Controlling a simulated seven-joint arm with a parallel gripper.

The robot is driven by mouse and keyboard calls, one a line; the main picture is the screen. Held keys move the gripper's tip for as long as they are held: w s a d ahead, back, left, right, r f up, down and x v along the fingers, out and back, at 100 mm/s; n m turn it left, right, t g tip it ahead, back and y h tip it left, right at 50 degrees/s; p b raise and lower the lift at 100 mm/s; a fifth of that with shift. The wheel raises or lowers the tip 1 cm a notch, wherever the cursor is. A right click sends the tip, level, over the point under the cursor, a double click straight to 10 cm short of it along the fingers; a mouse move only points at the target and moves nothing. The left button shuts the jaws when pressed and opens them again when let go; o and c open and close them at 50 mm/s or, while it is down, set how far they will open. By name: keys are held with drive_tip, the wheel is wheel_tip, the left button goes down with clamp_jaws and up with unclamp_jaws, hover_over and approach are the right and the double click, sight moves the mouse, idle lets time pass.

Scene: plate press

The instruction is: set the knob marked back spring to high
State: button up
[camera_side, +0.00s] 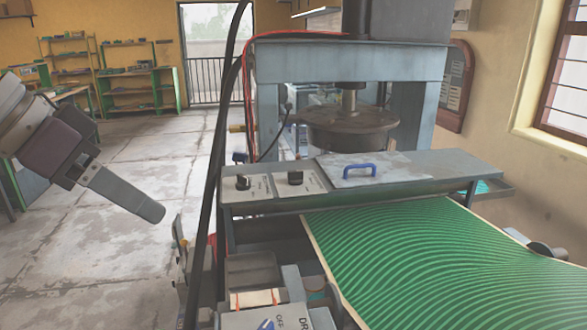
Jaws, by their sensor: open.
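Two black knobs sit on light label plates at the left of the press's front panel. One is the left knob (243,183) and the other is the right knob (295,177). The lettering on their plates is too small to read, so I cannot tell which is marked back spring or where either points. My gripper (152,209) is in the air at the left, well apart from both knobs and touching nothing. It is open and I see no object in it. The view shows mostly one grey finger.
The press (350,60) has a round platen (350,125) above the panel. A blue handle (360,170) stands up right of the knobs. Black cables (213,170) hang just left of the panel. A green ridged sheet (430,260) lies in front. The floor at left is open.

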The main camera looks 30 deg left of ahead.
drive_tip(key=w+d+r+n+t, duration=0.1)
drive_tip(key=w+d+r+t, duration=0.2)
drive_tip(key=w, duration=0.8)
drive_tip(key=w+d+r+t, duration=0.25)
drive_tip(key=w+r, duration=0.25)
drive_tip(key=w, duration=0.6)
drive_tip(key=w+d+r+n+t, duration=0.1)
drive_tip(key=w+r+t, duration=0.2)
drive_tip(key=w, duration=0.7)
drive_tip(key=n+g+y, duration=0.3)
drive_tip(key=n+y, duration=0.5)
drive_tip(key=y, duration=0.6)
hover_over(296, 173)
drive_tip(key=v, duration=0.3)
wheel_tip(296, 173, down, 16)
wheel_tip(296, 173, down, 8)
drive_tip(key=shift+s+d+f, duration=0.1)
drive_tip(key=shift+f, duration=0.7)
drive_tip(key=x, duration=0.6)
drive_tip(key=shift+w+a, duration=0.4)
clamp_jaws()
